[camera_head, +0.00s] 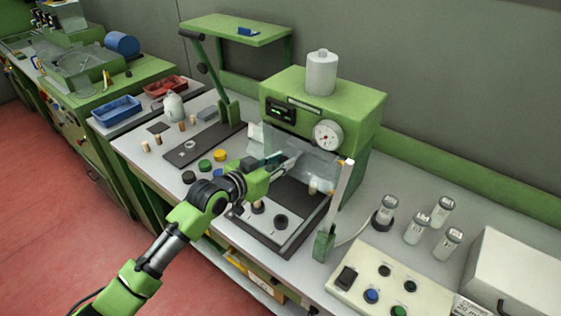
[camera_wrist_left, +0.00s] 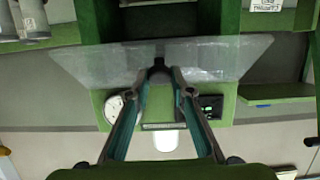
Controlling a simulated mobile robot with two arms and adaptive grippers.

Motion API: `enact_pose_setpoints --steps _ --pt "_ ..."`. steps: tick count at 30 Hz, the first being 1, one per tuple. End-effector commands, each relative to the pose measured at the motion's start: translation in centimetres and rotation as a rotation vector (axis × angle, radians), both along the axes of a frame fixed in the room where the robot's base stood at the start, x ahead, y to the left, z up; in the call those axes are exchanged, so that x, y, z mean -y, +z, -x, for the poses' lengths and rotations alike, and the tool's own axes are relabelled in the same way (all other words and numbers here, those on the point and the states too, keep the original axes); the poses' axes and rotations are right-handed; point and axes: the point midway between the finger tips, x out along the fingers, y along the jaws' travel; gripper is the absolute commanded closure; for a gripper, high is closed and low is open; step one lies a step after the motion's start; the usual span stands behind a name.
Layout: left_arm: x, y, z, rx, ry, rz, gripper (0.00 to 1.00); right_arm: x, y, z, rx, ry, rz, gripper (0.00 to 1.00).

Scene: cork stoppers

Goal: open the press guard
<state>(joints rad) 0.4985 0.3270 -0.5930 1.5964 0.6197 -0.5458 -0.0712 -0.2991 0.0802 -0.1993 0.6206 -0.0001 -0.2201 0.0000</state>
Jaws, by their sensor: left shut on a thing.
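The press (camera_head: 325,98) is a green machine with a dial gauge (camera_head: 327,135) and a dark base plate. Its guard (camera_head: 318,170) is a clear panel across the front, below the gauge. The guard also spans the left wrist view (camera_wrist_left: 215,60) as a wide, pale, see-through sheet. My left gripper (camera_head: 290,164) is at the guard, its fingers closed together on a small dark handle (camera_wrist_left: 159,66) at the panel's middle. How far the guard is tilted is hard to tell. My right gripper is out of view.
A post with a green foot (camera_head: 324,245) stands close to the press's right front. Several lidded jars (camera_head: 417,227) and a button box (camera_head: 380,280) are to the right. Coloured caps (camera_head: 204,165) and a green stand (camera_head: 235,30) are to the left.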

Motion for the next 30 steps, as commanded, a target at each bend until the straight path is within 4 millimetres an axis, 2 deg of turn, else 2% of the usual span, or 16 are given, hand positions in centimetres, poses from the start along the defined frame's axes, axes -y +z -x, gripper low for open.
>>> enact_pose_setpoints --steps 1,2,3,4,5,17,23,30 --pt "0.1 1.9 -0.4 0.034 0.002 0.019 1.00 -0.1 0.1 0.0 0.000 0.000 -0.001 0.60" --pt "0.1 1.9 -0.4 0.034 0.002 0.019 1.00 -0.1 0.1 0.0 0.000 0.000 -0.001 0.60" --pt "0.1 1.9 -0.4 0.034 0.002 0.019 0.71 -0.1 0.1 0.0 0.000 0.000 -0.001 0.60" --pt "0.1 1.9 -0.4 0.034 0.002 0.018 0.63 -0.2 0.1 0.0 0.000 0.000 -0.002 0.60" --pt "0.1 1.8 -0.4 0.033 0.002 0.017 0.62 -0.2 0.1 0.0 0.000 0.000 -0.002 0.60" --pt "-0.2 1.0 0.1 0.019 0.001 0.010 0.62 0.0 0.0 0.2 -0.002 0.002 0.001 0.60" --pt "-1.8 1.7 2.2 0.021 0.001 0.007 0.62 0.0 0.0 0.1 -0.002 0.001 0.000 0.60" --pt "-4.5 3.0 5.9 0.022 0.001 0.009 0.62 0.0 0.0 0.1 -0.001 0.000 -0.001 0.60"
